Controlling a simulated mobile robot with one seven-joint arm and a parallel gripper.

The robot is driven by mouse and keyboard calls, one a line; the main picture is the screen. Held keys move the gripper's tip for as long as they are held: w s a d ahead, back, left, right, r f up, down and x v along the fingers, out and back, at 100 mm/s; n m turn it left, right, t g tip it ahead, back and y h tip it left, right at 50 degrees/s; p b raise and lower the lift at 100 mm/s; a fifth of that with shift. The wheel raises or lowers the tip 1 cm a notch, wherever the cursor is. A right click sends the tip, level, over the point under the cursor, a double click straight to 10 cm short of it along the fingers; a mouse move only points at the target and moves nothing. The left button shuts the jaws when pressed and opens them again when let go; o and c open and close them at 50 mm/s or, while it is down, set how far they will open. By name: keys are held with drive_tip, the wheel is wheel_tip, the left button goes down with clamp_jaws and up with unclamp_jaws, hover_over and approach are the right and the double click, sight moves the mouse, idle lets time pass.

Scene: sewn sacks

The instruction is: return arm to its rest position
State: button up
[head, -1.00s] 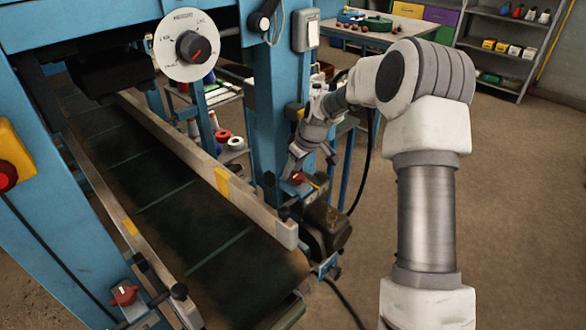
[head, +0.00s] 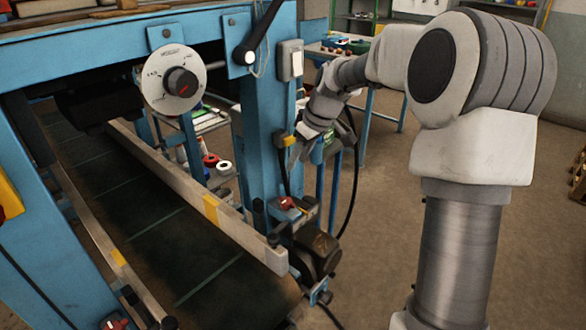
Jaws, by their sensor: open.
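My arm reaches from the right, its big white and grey shoulder joint in front. It bends down at the wrist beside the blue post (head: 262,130) of the machine. My gripper (head: 308,148) is small and partly blurred in the head view, next to a yellow-fronted part on the post. It is open, and nothing shows between its fingers. It hangs above the red knob (head: 287,203) at the conveyor's right side, apart from it.
The dark conveyor belt (head: 150,235) runs between pale side rails at left. A round dial (head: 172,78) and a grey switch box (head: 290,60) are on the blue frame. A motor (head: 318,248) sits below the knob. Open floor lies at right.

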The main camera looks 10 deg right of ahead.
drive_tip(key=shift+s+d+r, duration=0.1)
drive_tip(key=shift+s+r, duration=0.05)
drive_tip(key=shift+r, duration=0.3)
drive_tip(key=s+a+r+m+t+h+p, duration=0.1)
drive_tip(key=s+a+r+m, duration=0.1)
drive_tip(key=s+r, duration=0.45)
drive_tip(key=s+a+r+m+h, duration=0.1)
drive_tip(key=s+r+m, duration=0.15)
drive_tip(key=s, duration=0.75)
drive_tip(key=s+m+t+p, duration=0.1)
drive_tip(key=s+m+p, duration=0.1)
drive_tip(key=s, duration=1.4)
drive_tip(key=shift+d+m+h, duration=0.15)
drive_tip(key=shift+m+h, duration=0.15)
drive_tip(key=shift+m, duration=0.15)
